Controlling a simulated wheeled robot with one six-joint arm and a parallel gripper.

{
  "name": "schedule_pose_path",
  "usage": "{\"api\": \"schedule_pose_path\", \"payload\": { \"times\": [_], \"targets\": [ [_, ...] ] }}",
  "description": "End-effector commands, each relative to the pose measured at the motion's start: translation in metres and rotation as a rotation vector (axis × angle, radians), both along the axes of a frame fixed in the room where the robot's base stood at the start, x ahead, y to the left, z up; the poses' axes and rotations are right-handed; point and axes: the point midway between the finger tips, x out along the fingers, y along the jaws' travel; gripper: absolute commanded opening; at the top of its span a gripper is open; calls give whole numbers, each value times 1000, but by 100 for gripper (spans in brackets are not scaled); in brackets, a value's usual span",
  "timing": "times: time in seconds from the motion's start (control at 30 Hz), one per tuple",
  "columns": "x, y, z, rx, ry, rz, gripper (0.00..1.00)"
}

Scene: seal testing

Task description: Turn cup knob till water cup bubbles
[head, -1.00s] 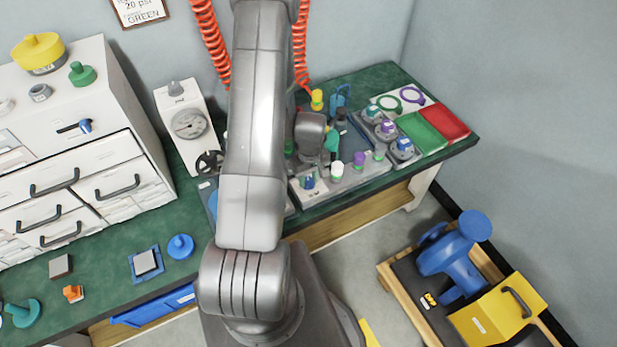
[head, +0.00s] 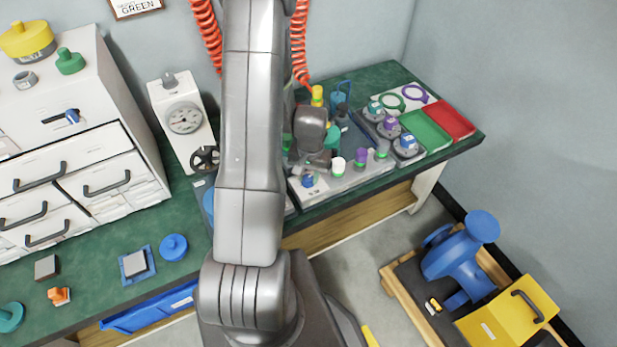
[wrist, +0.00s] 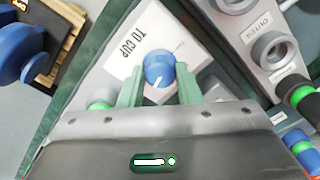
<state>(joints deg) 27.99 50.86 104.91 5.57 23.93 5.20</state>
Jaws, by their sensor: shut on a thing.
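The blue cup knob (wrist: 159,66) with a white pointer line sits on a white plate (wrist: 125,52) marked "TO CUP" in the wrist view. My gripper (wrist: 159,82) has its two green fingers on either side of the knob, shut on it. In the head view the knob (head: 308,181) shows just below my gripper (head: 310,170), near the front edge of the bench fixture. I cannot make out the water cup or any bubbles; my arm covers part of the bench.
White and purple capped fittings (head: 361,157) stand close to the right of the knob. A dial gauge (head: 184,119) with a black handwheel stands at left. Green (head: 425,130) and red (head: 449,117) trays lie at right. A blue valve (head: 463,246) rests on a floor cart.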

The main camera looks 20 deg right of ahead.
Motion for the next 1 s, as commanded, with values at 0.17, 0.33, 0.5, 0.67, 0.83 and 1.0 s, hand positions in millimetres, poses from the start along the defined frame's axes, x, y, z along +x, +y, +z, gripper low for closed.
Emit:
{"api": "schedule_pose_path", "payload": {
  "times": [0.17,0.33,0.5,0.67,0.83,1.0],
  "targets": [
    [0,0,-1,-1,-1,-114,7],
    [0,0,0,-1,-1,-191,7],
    [0,0,0,-1,-1,-233,7],
    [0,0,1,-1,-1,-250,7],
    [0,0,1,-1,-1,-252,7],
    [0,0,1,0,-1,-252,7]
  ]
}}
